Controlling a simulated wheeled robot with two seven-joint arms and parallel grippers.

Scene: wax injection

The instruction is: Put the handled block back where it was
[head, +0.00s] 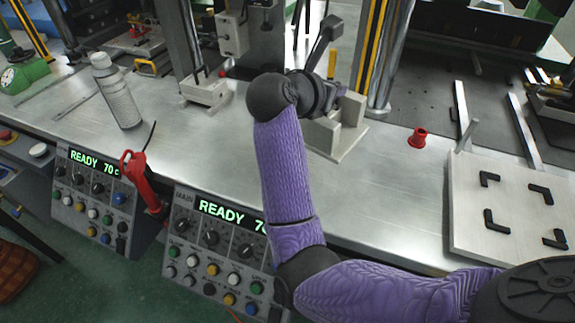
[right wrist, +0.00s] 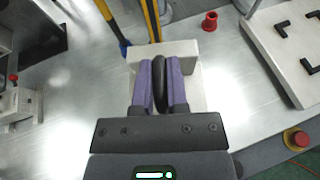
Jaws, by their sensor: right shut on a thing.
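The handled block is a pale beige block (head: 322,138) with a dark handle. It is at the middle of the metal bench, by the yellow-and-black striped post. In the right wrist view the block (right wrist: 190,50) sits straight ahead, with its black handle (right wrist: 160,85) between my purple fingers. My right gripper (right wrist: 160,70) is shut on that handle. In the head view my right arm and wrist hide much of the block. I cannot tell whether its underside touches the bench. My left gripper is not in view.
A pale board (head: 515,240) with several black corner brackets lies at the right; the area inside the brackets is empty. A red spool-like part (head: 417,138) stands between block and board. A spray bottle (head: 117,92) and control boxes (head: 215,250) are at the left.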

